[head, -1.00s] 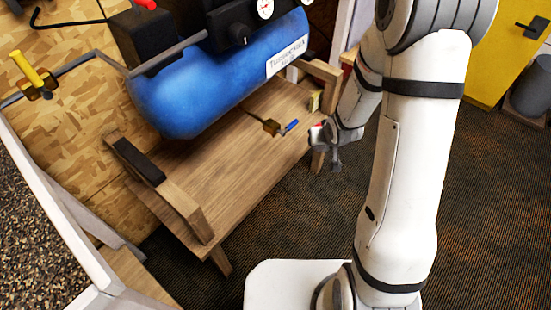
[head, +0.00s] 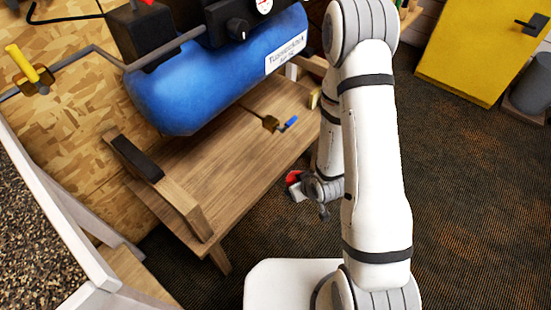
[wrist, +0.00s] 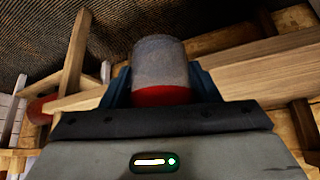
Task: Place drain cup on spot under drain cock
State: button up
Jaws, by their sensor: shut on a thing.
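The drain cup (wrist: 160,62), a grey cylinder with a red band, sits between the two blue-grey fingers of my gripper (wrist: 163,84) in the wrist view. The fingers are shut on it. In the head view my gripper (head: 300,183) is low beside the bench's front right edge, with a bit of red showing at its tip. The drain cock (head: 271,123), brass with a blue lever (head: 290,123), hangs under the blue tank, up and left of my gripper. I cannot make out a marked spot on the wood below it.
The blue compressor tank (head: 220,75) rests over the wooden bench (head: 215,160), whose top is bare around the drain cock. A padded wooden support (head: 160,185) stands at the bench's left end. Dark carpet (head: 470,190) is open to the right.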

jog(key=w+a, duration=0.1)
jog(key=w, duration=0.2)
jog(key=w+a+b, duration=0.1)
jog(key=w+a, duration=0.1)
jog(key=w, duration=0.1)
jog(key=w+a+b, duration=0.1)
jog(key=w+a, duration=0.1)
jog(key=w, duration=0.1)
jog(key=shift+a, duration=0.15)
jog(key=w, duration=0.1)
jog(key=w+a, duration=0.1)
jog(key=w, duration=0.1)
jog(key=w+a, duration=0.1)
jog(key=shift+w+a+b, duration=0.25)
jog(key=shift+b, duration=0.15)
jog(key=shift+w+f, duration=0.1)
jog(key=shift+f+b, duration=0.1)
jog(key=shift+b, duration=0.2)
jog(key=shift+f, duration=0.15)
jog(key=o, duration=1)
